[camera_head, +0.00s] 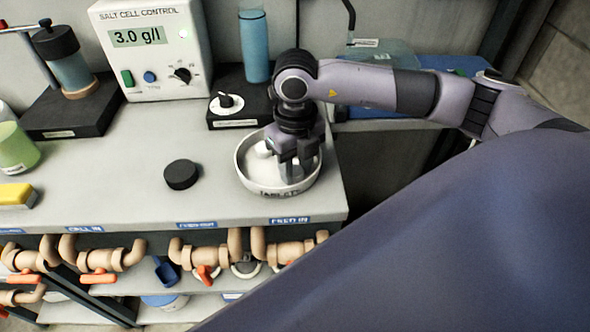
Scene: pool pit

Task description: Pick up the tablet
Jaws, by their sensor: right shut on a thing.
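A round white dish (243,178) labelled "TABLETS" stands near the right front corner of the grey bench. My right gripper (289,176) reaches down into the dish from above and is shut on a tablet, which its fingers largely hide. A white piece (262,150), apparently a tablet, shows in the dish to the left of the fingers. My left gripper is not in view.
A black round cap (181,174) lies on the bench left of the dish. Behind stand the salt cell control box (153,48), a blue cylinder (254,46) and a black stirrer base (240,100). Pipes (205,255) run below the front edge. The bench between is clear.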

